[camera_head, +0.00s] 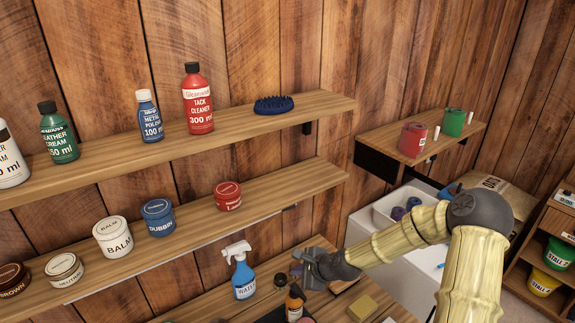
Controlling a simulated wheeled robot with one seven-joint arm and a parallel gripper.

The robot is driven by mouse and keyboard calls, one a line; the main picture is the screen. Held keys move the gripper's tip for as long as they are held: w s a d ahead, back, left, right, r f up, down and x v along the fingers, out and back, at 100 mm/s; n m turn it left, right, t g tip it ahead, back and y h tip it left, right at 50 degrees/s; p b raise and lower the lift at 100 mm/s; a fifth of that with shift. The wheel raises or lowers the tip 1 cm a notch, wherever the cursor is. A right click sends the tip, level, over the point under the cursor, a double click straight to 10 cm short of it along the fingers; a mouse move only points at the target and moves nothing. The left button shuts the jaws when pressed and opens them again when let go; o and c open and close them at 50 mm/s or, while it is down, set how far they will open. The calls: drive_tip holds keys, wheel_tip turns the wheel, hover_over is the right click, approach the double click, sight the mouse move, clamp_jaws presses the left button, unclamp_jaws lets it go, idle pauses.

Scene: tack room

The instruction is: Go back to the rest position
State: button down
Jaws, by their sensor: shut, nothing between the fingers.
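My arm reaches in from the lower right, and my gripper (306,268) is at its left end, over the wooden bench (218,300) below the shelves. The fingers look shut with nothing held. A blue spray bottle labelled WATER (242,272) stands to the left of my gripper. A small brown bottle (294,302) stands just below it in the picture; whether they touch is hard to tell.
The upper shelf (240,122) holds bottles and a blue brush (273,104). The lower shelf (190,222) holds several tins. A yellow sponge (362,308) lies on the bench. A right-hand shelf (385,138) bears red (412,140) and green (453,122) containers above a white basin (400,262).

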drive_tip(key=shift+s+f+n, duration=0.15)
drive_tip(key=shift+s+n, duration=0.2)
drive_tip(key=shift+n, duration=0.05)
drive_tip(key=s+d+r+n+g+h+b, duration=0.1)
drive_tip(key=s+d+r+n+h+b, duration=0.1)
drive_tip(key=s+n, duration=0.3)
drive_tip(key=s+d+r+n+g+h+b, duration=0.1)
drive_tip(key=s+d+r+n+h+b, duration=0.1)
drive_tip(key=s+d+n, duration=0.3)
drive_tip(key=s+d+r+n+g+h+b, duration=0.1)
drive_tip(key=s+d+r+n+h+b, duration=0.1)
drive_tip(key=s+n, duration=0.5)
drive_tip(key=s+d, duration=0.1)
drive_tip(key=s, duration=0.3)
drive_tip(key=shift+s+d+r+g+h+b, duration=0.25)
drive_tip(key=shift+s+d+g+h+b, duration=0.05)
drive_tip(key=shift+d+g+b, duration=0.1)
